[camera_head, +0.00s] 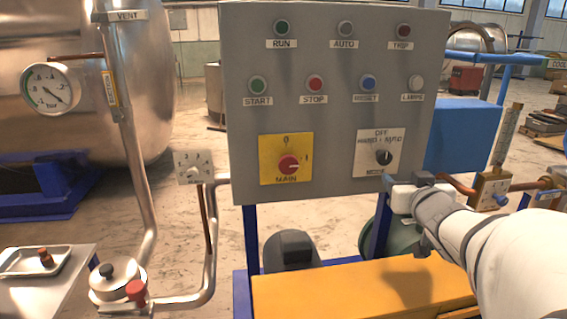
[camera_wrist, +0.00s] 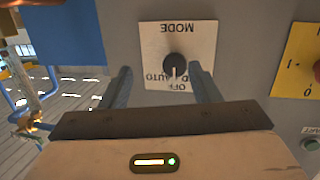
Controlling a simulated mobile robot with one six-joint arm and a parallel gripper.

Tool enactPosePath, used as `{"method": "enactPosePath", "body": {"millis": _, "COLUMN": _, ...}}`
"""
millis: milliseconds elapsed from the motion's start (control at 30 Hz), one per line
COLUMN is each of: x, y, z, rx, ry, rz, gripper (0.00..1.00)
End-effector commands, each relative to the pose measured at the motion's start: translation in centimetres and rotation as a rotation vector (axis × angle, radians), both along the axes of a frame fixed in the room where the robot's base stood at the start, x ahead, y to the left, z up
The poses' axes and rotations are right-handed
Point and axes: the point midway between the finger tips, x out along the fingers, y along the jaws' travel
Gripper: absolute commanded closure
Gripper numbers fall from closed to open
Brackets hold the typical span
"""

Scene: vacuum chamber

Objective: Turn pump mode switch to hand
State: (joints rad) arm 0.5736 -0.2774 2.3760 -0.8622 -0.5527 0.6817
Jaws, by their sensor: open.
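The pump mode switch (camera_head: 383,156) is a black round knob on a white plate (camera_head: 367,166) marked OFF at the top and MODE at the bottom. The side labels are small and partly blurred. In the wrist view the knob (camera_wrist: 174,66) appears upside down, and its pale pointer mark faces roughly toward OFF. My gripper (camera_wrist: 160,70) is open, with one finger on each side of the knob in that view and nothing between them. In the head view my gripper (camera_head: 407,181) is at the panel's lower right, below and right of the knob. Contact with the knob cannot be seen.
The grey panel (camera_head: 330,110) also carries a red main switch (camera_head: 289,164) on a yellow plate, left of the mode switch, and rows of buttons and lamps above. A brass valve with piping (camera_head: 492,187) stands right of my gripper. A yellow cover (camera_head: 350,288) lies below.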

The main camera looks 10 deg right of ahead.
Motion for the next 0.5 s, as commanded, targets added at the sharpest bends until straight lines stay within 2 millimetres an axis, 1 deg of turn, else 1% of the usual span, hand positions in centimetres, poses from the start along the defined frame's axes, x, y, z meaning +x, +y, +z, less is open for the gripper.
{"method": "enactPosePath", "body": {"millis": 33, "x": 0.1, "y": -0.4, "z": 0.0, "rx": 0.004, "ry": -0.039, "rz": 0.035, "gripper": 0.44}}
{"method": "enactPosePath", "body": {"millis": 133, "x": 0.2, "y": -0.2, "z": 0.6, "rx": 0.015, "ry": -0.095, "rz": 0.11, "gripper": 0.44}}
{"method": "enactPosePath", "body": {"millis": 333, "x": 0.3, "y": 0.2, "z": 1.0, "rx": 0.033, "ry": -0.136, "rz": 0.189, "gripper": 0.44}}
{"method": "enactPosePath", "body": {"millis": 433, "x": 1.3, "y": 0.3, "z": 1.1, "rx": 0.034, "ry": -0.139, "rz": 0.197, "gripper": 0.44}}
{"method": "enactPosePath", "body": {"millis": 500, "x": 2.4, "y": 0.5, "z": 1.1, "rx": 0.036, "ry": -0.137, "rz": 0.199, "gripper": 0.44}}
